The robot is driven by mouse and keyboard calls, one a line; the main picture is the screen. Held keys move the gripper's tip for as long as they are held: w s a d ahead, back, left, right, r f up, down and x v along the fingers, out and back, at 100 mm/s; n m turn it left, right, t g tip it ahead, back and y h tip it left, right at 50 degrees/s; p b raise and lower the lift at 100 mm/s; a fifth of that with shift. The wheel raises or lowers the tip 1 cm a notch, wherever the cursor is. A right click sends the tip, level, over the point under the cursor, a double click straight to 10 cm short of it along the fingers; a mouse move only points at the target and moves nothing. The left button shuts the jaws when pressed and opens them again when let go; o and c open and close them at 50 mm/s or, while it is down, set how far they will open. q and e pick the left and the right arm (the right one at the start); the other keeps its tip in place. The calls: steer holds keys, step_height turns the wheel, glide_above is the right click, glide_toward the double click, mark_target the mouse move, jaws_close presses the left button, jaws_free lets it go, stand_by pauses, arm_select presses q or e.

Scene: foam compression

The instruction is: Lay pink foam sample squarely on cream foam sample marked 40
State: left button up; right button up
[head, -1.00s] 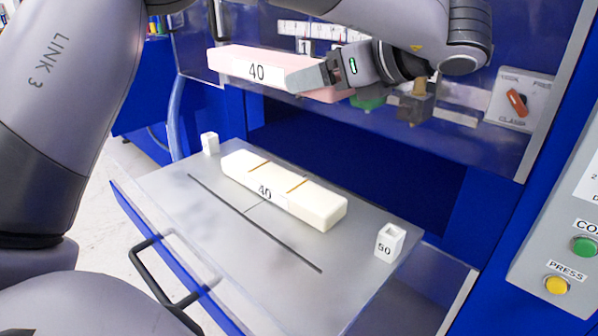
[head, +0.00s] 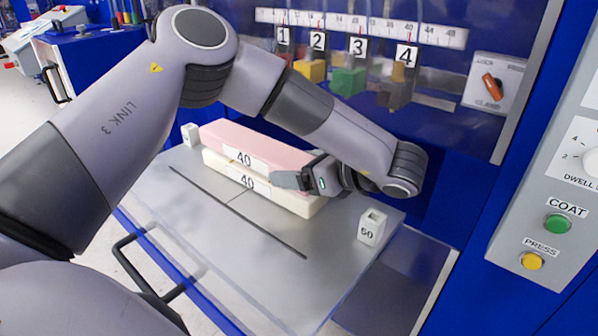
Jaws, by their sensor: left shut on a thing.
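The pink foam sample (head: 238,139), labelled 40, lies lengthwise along the top of the cream foam sample (head: 222,169), also labelled 40. Their long sides look roughly parallel, and the pink one appears to rest on the cream one. The cream sample lies on the grey metal plate (head: 270,275). My left gripper (head: 300,178) is shut on the pink sample near its right end and hides that end, so I cannot tell how the right ends line up. My right gripper is not in view.
A black handle (head: 150,265) is on the plate's front edge. Buttons (head: 557,223) are on the panel at right.

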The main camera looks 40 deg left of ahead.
arm_select(q)
steer(key=shift+f, duration=0.55)
steer(key=o, duration=0.9)
steer(key=shift+f, duration=0.1)
steer(key=shift+o, duration=0.2)
steer(key=shift+r, duration=0.25)
steer(key=b+v, duration=0.1)
steer(key=v, duration=1.1)
